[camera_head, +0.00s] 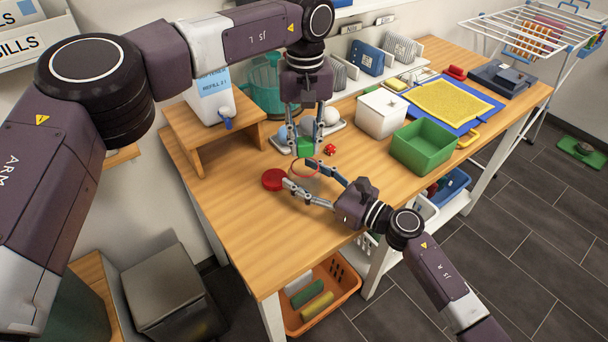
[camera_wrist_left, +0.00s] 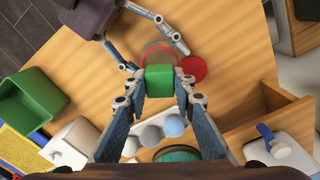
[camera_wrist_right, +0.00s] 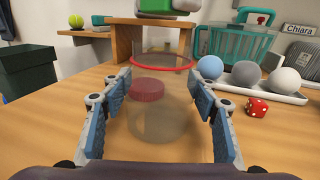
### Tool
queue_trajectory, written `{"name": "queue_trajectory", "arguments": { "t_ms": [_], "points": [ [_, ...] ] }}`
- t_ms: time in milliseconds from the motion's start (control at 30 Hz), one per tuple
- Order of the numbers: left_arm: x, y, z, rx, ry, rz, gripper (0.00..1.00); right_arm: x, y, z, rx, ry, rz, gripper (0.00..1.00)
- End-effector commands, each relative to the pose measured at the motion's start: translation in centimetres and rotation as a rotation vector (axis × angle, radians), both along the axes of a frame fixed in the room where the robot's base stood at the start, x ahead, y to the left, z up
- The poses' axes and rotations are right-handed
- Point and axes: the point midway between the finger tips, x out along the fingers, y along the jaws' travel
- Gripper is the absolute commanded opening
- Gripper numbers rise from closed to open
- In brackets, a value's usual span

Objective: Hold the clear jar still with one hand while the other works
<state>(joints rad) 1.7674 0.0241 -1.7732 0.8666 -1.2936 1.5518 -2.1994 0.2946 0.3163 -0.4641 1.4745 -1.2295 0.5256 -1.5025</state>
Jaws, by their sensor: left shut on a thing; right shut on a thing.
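The clear jar (camera_head: 305,181) with a red rim stands upright on the wooden table; it also shows in the right wrist view (camera_wrist_right: 165,115). My right gripper (camera_head: 308,178) is shut on the jar, one finger on each side. My left gripper (camera_head: 304,142) points down and is shut on a green block (camera_head: 305,149), seen between its fingers in the left wrist view (camera_wrist_left: 159,79). The block is above the jar's mouth. A red disc-shaped lid (camera_head: 273,180) lies on the table beside the jar, and in the right wrist view it shows through the clear wall.
A red die (camera_head: 330,149) and a tray with blue, grey and white balls (camera_wrist_right: 245,75) are close to the jar. A green bin (camera_head: 424,146) and white box (camera_head: 381,113) stand to the right. A wooden stand (camera_head: 184,140) with a dispenser is at left. The table's front left is clear.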

Motion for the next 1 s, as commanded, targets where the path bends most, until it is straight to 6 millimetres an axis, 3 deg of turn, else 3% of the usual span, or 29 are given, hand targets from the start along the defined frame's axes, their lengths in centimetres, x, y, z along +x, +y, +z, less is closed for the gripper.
{"name": "queue_trajectory", "arguments": {
  "t_ms": [267,300,467,800,1000],
  "points": [
    [0.0,0.0,-0.2,0.000,0.000,0.000,0.10,0.0,0.0,0.0,0.000,0.000,0.000,0.28],
    [0.0,0.0,-0.2,0.000,0.000,0.000,0.26,0.0,0.0,0.0,0.000,0.000,0.000,0.28],
    [0.0,0.0,-0.2,0.000,0.000,0.000,0.44,0.0,0.0,0.0,0.000,0.000,0.000,0.28],
    [0.0,0.0,0.2,-0.001,-0.001,0.000,0.44,0.0,0.0,0.0,0.000,0.000,0.000,0.28],
    [0.1,-0.1,3.1,-0.001,-0.004,0.001,0.44,0.0,0.0,0.0,0.000,0.000,0.000,0.28]
  ]
}}
